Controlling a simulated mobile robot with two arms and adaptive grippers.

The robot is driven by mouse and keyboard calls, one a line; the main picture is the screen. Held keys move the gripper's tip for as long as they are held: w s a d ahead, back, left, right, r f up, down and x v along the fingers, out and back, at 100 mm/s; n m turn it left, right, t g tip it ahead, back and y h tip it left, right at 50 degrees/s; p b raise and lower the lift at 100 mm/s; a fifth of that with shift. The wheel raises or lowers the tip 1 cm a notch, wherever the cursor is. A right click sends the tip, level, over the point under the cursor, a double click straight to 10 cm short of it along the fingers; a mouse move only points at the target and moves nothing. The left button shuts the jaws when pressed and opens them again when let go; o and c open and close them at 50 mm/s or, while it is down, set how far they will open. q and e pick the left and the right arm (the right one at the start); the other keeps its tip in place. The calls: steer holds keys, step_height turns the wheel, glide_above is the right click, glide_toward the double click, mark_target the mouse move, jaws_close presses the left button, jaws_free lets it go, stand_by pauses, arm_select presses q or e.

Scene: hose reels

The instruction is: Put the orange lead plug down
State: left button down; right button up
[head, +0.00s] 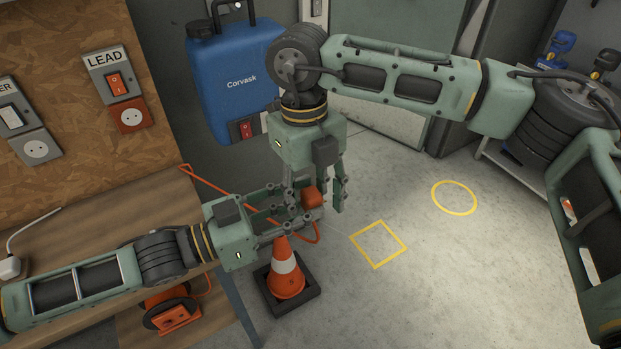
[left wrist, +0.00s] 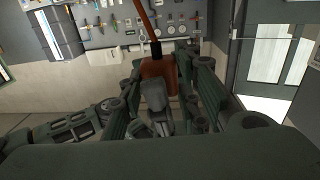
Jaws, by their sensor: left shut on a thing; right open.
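The orange lead plug (head: 312,196) is held up in the air above the traffic cone, in the middle of the head view. My left gripper (head: 298,204) is shut on it. The left wrist view shows the plug (left wrist: 157,70) between the left fingers, with its orange cord running up out of the picture. My right gripper (head: 316,198) points down from above, open, with its fingers on either side of the plug area; I cannot tell whether they touch it. The orange cord (head: 222,190) runs from the bench edge toward the grippers, and a loop hangs below them.
An orange-and-white cone (head: 287,278) stands on the floor just below the grippers. A wooden bench (head: 100,225) is at left, with an orange reel (head: 172,312) low by it. A LEAD socket panel (head: 121,92) is on the wall. A yellow square (head: 378,244) and circle (head: 454,197) mark clear floor.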

steer(key=shift+f, duration=0.15)
steer(key=shift+c, duration=0.2)
steer(key=c, duration=1.1)
arm_select(q)
steer(key=c, duration=1.2)
jaws_free()
arm_select(e)
jaws_close()
